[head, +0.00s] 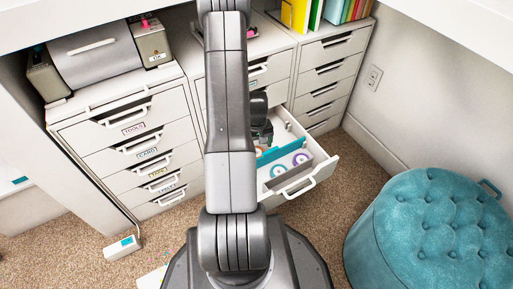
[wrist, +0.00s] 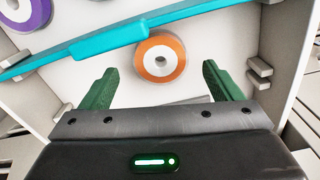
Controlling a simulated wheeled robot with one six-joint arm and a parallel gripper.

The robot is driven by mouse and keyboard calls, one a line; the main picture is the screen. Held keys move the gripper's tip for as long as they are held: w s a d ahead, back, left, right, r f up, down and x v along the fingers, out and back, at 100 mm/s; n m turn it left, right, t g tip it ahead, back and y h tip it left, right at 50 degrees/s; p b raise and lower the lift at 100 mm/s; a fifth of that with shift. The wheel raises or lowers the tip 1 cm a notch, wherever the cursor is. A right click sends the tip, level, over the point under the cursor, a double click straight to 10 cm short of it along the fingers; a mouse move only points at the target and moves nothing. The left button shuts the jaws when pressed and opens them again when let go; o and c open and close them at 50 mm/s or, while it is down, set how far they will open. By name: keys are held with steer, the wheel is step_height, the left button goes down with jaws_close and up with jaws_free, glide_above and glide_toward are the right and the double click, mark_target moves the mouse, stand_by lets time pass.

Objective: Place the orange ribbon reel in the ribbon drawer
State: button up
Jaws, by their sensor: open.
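The orange ribbon reel (wrist: 160,58) has a white hub and shows in the wrist view inside a white drawer, close beside a teal divider (wrist: 100,46). My gripper (wrist: 158,70) is open, with one green finger on each side of the reel's near part and a gap at both sides. In the head view the open drawer (head: 318,180) is pulled out of the middle cabinet, with the teal divider (head: 283,149) across it. I cannot tell whether this is the ribbon drawer.
Drawer walls stand close to my gripper. A teal tufted ottoman (head: 430,225) is at the right. Closed labelled drawers (head: 140,150) are at the left. A small white box (head: 122,248) is on the carpet.

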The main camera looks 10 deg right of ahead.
step_height(320, 180, up, 9)
steer(key=p, duration=0.2)
steer(key=shift+f, duration=0.15)
stand_by(1.1)
